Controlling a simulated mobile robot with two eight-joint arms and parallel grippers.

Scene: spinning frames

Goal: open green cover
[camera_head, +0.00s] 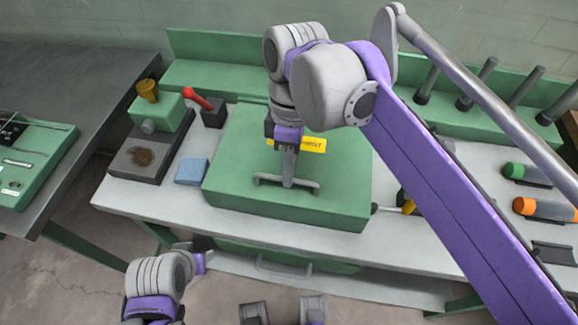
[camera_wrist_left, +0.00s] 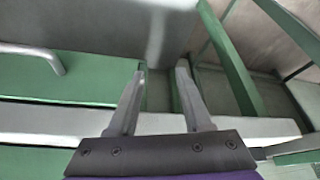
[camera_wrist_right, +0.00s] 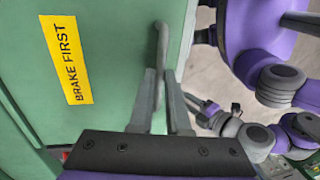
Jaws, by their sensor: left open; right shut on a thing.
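The green cover (camera_head: 235,150) is a large box-like lid on the workbench, with a yellow "BRAKE FIRST" label (camera_head: 313,145) on top, also legible in the right wrist view (camera_wrist_right: 66,60). A grey bar handle (camera_head: 305,188) sits on its top near the front edge. My right gripper (camera_head: 288,180) reaches down from above and is shut on this handle, whose bar shows between the fingers in the right wrist view (camera_wrist_right: 161,45). The cover appears flat on the bench. My left gripper (camera_head: 205,260) is open and empty, low in front of the bench.
A blue block (camera_head: 191,171) and a dark tray with a green unit (camera_head: 160,112) stand left of the cover. A red-handled lever (camera_head: 197,97) is behind them. Green and orange cylinders (camera_head: 540,208) lie at right. A drawer handle (camera_head: 285,270) is below the bench front.

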